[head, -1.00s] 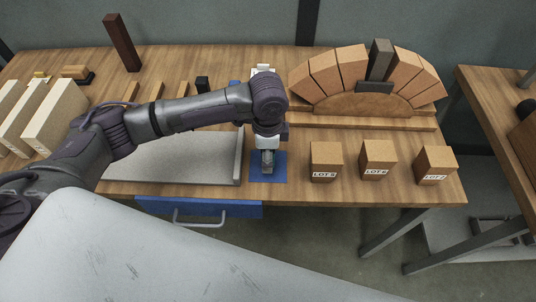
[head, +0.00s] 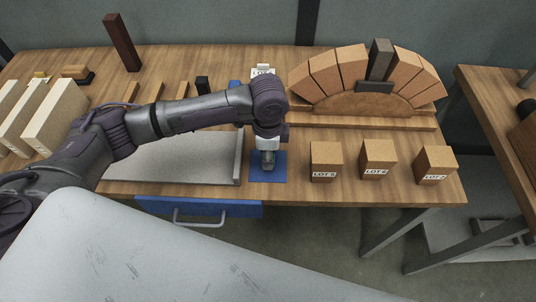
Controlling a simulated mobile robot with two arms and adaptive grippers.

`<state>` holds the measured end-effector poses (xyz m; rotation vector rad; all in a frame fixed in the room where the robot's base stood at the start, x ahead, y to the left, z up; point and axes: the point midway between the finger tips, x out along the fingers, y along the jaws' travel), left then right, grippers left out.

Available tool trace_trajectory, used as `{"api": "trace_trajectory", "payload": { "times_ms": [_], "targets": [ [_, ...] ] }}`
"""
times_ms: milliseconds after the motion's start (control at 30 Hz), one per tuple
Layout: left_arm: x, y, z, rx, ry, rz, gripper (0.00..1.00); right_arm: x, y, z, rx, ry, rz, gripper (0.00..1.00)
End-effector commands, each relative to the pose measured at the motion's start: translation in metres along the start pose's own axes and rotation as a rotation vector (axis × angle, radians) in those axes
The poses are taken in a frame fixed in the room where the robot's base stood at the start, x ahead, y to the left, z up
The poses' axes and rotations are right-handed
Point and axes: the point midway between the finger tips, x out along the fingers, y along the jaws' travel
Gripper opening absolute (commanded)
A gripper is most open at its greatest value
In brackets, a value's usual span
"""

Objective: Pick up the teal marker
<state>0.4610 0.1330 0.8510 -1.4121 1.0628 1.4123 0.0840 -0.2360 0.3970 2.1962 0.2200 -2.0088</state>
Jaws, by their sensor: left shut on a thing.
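My left gripper (head: 268,164) is shut and points down above the blue mat (head: 270,179) near the table's front edge. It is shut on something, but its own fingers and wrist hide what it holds. I cannot make out the teal marker anywhere in the head view. My right gripper is not in view.
A grey slab (head: 165,160) lies left of the mat. Several labelled blocks, one a LOT 6 block (head: 377,157), stand to the right. A brick arch (head: 340,75) on a wooden form stands behind. A blue drawer (head: 240,210) is below the table edge.

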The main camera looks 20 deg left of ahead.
Motion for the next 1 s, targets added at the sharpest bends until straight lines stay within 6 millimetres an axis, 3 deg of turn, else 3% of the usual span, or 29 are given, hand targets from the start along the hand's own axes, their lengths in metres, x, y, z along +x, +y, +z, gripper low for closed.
{"api": "trace_trajectory", "payload": {
  "times_ms": [167,300,700,1000],
  "targets": [
    [-0.015,-0.001,-0.001,0.0,0.003,-0.002,0.0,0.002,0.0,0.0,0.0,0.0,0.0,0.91],
    [-0.039,-0.001,-0.001,0.0,0.004,-0.004,0.0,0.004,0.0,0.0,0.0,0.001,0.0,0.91],
    [-0.091,0.056,-0.068,0.006,0.005,-0.001,0.0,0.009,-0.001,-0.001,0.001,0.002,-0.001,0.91],
    [-0.108,0.074,-0.089,0.0,0.002,0.0,0.0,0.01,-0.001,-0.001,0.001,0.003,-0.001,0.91]
  ]
}}
